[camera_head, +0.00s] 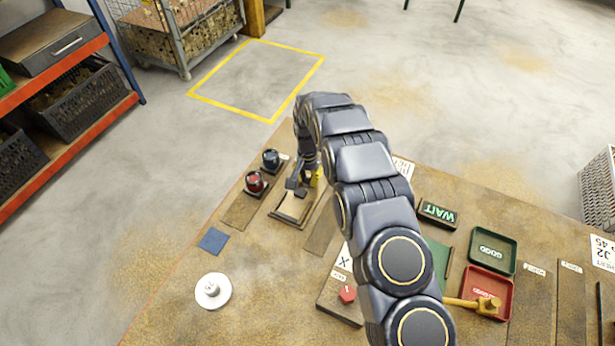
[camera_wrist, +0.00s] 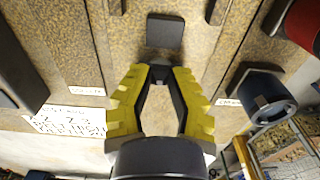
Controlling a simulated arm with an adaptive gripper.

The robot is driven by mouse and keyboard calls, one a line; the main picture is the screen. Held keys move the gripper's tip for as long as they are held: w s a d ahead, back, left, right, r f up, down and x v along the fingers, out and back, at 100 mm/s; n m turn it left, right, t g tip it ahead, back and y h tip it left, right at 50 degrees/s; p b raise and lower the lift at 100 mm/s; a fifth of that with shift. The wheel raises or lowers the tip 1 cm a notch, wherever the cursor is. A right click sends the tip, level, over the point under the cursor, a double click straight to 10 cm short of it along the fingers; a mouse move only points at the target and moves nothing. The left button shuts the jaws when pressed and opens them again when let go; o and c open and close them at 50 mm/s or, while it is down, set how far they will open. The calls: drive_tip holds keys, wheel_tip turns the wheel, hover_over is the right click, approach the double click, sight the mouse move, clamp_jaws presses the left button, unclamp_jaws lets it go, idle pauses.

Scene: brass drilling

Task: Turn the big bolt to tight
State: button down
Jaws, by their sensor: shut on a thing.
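My gripper (camera_wrist: 160,76) has yellow ridged fingers pointing down at the bench, their tips close around a small dark piece (camera_wrist: 160,72). I cannot tell whether this piece is the big bolt, as the fingers hide most of it. In the head view my gripper (camera_head: 308,182) is beside a dark upright block (camera_head: 293,184), over a framed wooden plate (camera_head: 291,209). In the wrist view a dark square block (camera_wrist: 165,31) stands just beyond the fingertips. No bolt is clearly recognisable, and no tightness marking is readable.
A white disc (camera_head: 224,293) and a blue square (camera_head: 213,240) lie nearer.

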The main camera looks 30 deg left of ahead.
drive_tip(key=shift+f+m, duration=0.15)
drive_tip(key=shift+m, duration=0.25)
drive_tip(key=m, duration=0.3)
drive_tip(key=shift+s+m, duration=0.1)
drive_tip(key=shift+m, duration=1.7)
drive_tip(key=c, duration=0.8)
unclamp_jaws()
